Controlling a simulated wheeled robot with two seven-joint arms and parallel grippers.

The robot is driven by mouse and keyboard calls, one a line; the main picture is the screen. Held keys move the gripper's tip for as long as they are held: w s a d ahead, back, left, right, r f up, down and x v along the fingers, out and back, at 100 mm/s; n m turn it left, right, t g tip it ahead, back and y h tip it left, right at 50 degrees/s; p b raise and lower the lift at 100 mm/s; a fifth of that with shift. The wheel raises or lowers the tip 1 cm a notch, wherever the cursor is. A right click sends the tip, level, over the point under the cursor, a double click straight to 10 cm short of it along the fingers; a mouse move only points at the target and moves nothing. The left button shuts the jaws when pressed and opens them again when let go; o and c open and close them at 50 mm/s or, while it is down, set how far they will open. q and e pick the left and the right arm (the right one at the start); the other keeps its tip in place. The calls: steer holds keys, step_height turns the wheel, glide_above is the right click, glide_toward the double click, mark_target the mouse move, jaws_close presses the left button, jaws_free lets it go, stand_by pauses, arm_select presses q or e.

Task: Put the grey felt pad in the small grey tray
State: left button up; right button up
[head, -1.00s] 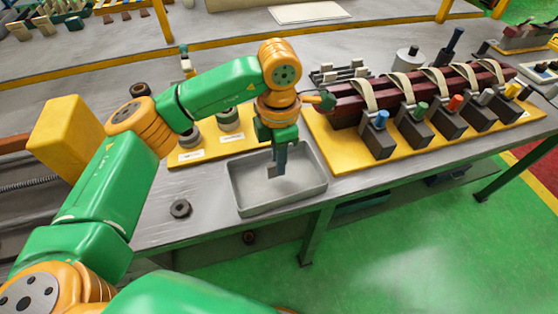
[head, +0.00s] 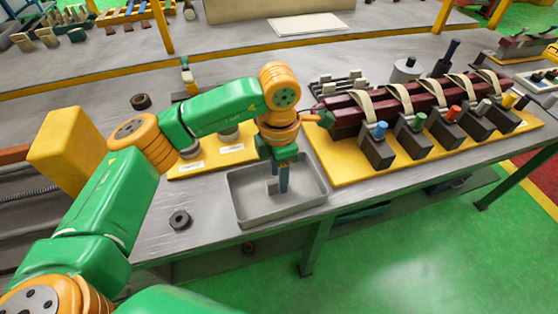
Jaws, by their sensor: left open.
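The small grey tray (head: 245,213) lies at the front edge of the bench, in the middle of the head view. My left gripper (head: 278,188) points down inside the tray, with its fingertips close to the tray floor. Its jaws are open. A small grey piece (head: 271,187) shows low beside the blue-grey fingers; I cannot tell whether it is the grey felt pad or part of a finger. No other felt pad can be made out. My right gripper is not in view.
A yellow board (head: 345,177) with a dark red coil block (head: 375,110) and several coloured-top holders stands right of the tray. Another yellow board (head: 215,160) with round parts is behind it.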

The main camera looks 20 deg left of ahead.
arm_select(q)
step_height(320, 180, up, 12)
steer(key=shift+f, duration=0.25)
